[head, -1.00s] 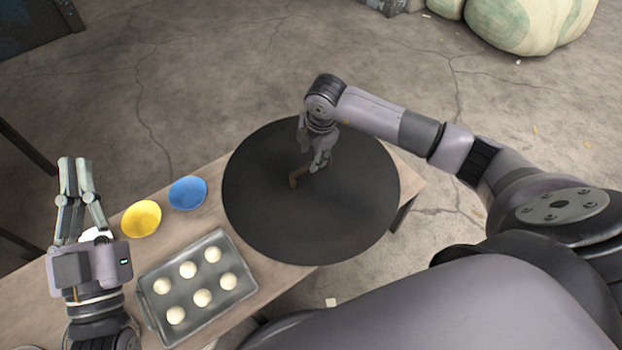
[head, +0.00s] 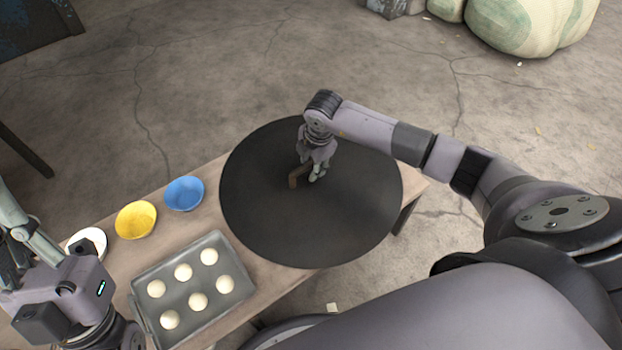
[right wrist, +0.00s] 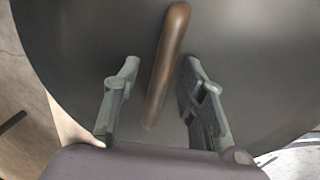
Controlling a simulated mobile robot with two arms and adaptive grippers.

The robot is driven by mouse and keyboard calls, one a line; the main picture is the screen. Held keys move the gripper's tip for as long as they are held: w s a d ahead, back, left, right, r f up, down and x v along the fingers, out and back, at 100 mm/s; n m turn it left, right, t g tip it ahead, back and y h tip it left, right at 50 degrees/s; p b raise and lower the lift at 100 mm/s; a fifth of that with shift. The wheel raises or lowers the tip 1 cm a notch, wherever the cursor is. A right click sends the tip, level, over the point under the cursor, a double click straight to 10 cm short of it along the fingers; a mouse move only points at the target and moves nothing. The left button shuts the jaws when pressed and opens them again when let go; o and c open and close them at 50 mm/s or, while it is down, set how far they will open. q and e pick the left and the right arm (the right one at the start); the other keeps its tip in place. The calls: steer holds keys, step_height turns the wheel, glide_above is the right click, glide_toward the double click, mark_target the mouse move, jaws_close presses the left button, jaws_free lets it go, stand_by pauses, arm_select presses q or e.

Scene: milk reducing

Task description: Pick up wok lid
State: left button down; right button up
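The wok lid (head: 290,235) is a large dark disc at the right end of the table. Its brown handle (head: 293,181) stands near the middle. My right gripper (head: 315,176) is over the lid, just right of the handle in the head view. In the right wrist view my right gripper (right wrist: 155,95) is open, with the lid's handle (right wrist: 167,65) running between its two fingers and not gripped. The dark lid (right wrist: 255,60) fills most of that view. My left gripper (head: 15,235) is at the left edge, partly cut off; its fingertips are hard to make out.
A metal tray (head: 208,240) with several pale dough balls lies left of the lid. A blue bowl (head: 184,193), a yellow bowl (head: 136,220) and a white bowl (head: 88,243) stand in a row behind it on the wooden table (head: 225,222). The concrete floor beyond is open.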

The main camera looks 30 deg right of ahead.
steer(key=shift+f, duration=0.15)
steer(key=shift+c, duration=0.6)
jaws_close()
steer(key=shift+w, duration=0.1)
